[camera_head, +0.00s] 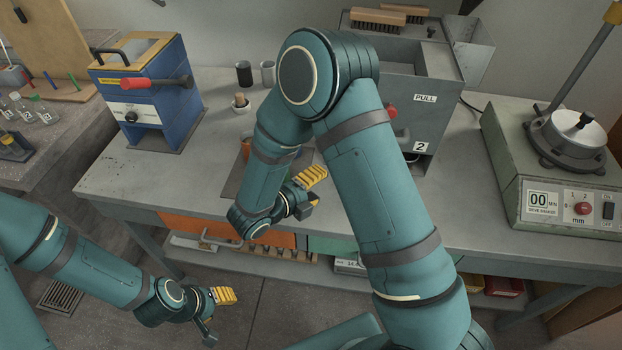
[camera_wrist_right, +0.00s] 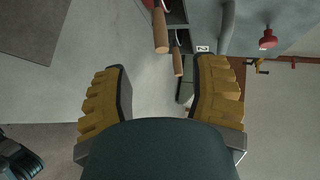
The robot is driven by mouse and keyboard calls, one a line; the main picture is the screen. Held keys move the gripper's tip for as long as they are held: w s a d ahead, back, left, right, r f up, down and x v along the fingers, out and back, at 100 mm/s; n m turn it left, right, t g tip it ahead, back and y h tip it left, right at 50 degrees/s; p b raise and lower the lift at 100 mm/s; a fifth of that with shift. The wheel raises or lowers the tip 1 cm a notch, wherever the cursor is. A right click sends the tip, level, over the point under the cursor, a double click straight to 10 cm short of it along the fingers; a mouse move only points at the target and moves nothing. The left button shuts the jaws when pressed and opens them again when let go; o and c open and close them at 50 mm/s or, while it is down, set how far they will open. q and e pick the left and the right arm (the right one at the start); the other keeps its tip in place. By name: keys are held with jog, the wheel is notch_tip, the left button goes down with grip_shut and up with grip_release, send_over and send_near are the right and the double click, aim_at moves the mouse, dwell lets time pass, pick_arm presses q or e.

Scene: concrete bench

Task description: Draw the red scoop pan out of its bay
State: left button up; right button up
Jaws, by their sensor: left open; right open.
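I cannot make out the red scoop pan itself for sure. A grey machine (camera_head: 425,95) with a "PULL" label and a "2" label stands at the bench's back, its left front hidden behind my right arm. A red knob (camera_head: 390,111) shows at its front, and a red knob is also in the right wrist view (camera_wrist_right: 267,41). Two wooden handles (camera_wrist_right: 160,30) stick out there near the "2" label. My right gripper (camera_head: 309,194) is open and empty over the bench's front, apart from the machine. My left gripper (camera_head: 219,314) is open and empty, low before the bench.
A blue press (camera_head: 150,95) with a red handle is at left. Small cups (camera_head: 244,74) stand mid-bench. An orange drawer front (camera_head: 200,226) is under the bench's front edge. Brushes (camera_head: 378,20) lie on top of the machine.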

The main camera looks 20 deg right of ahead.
jog(key=shift+s, duration=0.1)
jog(key=b+x, duration=0.2)
jog(key=x, duration=1.2)
jog(key=shift+a, duration=0.1)
grip_shut()
